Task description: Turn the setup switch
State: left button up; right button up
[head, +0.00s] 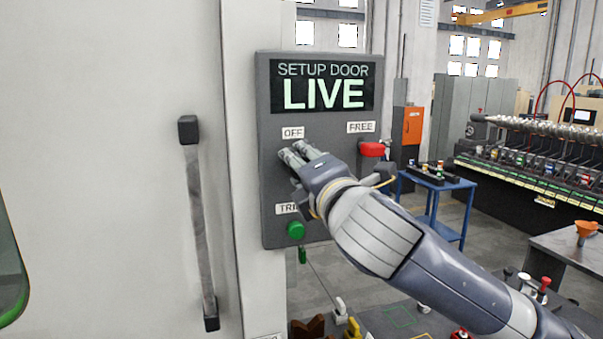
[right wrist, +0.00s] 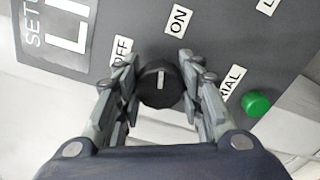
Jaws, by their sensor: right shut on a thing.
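The setup switch is a round black knob (right wrist: 159,92) with a white pointer line, seen in the right wrist view on the grey panel (head: 268,220). Its line points between the OFF label (right wrist: 121,51) and the ON label (right wrist: 178,19). My right gripper (head: 290,153) is shut on the knob, one finger on each side. In the head view my fingers and wrist hide the knob and the ON label. The panel's screen (head: 322,86) reads SETUP DOOR LIVE. My left gripper is not in view.
A green button (head: 296,230) sits low on the panel, below a partly hidden label. A red part (head: 372,149) sits under the FREE label (head: 361,127). A long door handle (head: 200,220) stands to the left. A blue table (head: 435,185) stands behind.

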jog(key=shift+m+b, duration=0.3)
jog(key=shift+m, duration=1.1)
jog(key=o, duration=1.1)
jog(key=v, duration=1.2)
